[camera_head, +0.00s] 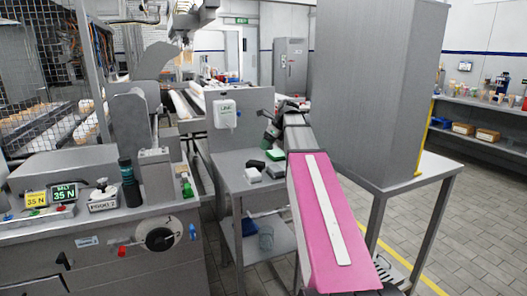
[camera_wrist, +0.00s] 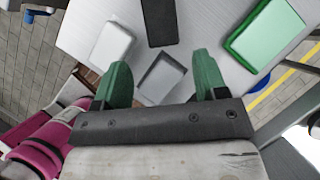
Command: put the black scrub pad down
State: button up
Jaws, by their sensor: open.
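The black scrub pad (camera_wrist: 158,22) lies flat on a light tabletop (camera_wrist: 215,20) at the top middle of the wrist view, apart from my fingers. It also shows as a small dark patch in the head view (camera_head: 255,163). My gripper (camera_wrist: 160,64) has two green fingers spread wide and nothing is held between them. A grey, shallow box-like piece (camera_wrist: 162,78) shows on the tabletop between and beyond the fingers. In the head view my gripper (camera_head: 268,132) is above the small metal table (camera_head: 232,166), partly hidden by my arm.
A white block (camera_wrist: 110,45) lies left of the black pad and a green pad (camera_wrist: 265,33) lies right of it. A tall grey cabinet (camera_head: 375,90) stands close to the right of my arm. A machine bench (camera_head: 100,245) stands at left.

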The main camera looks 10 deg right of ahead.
aim_at(256, 162)
jog(key=x, duration=1.2)
jog(key=c, duration=0.7)
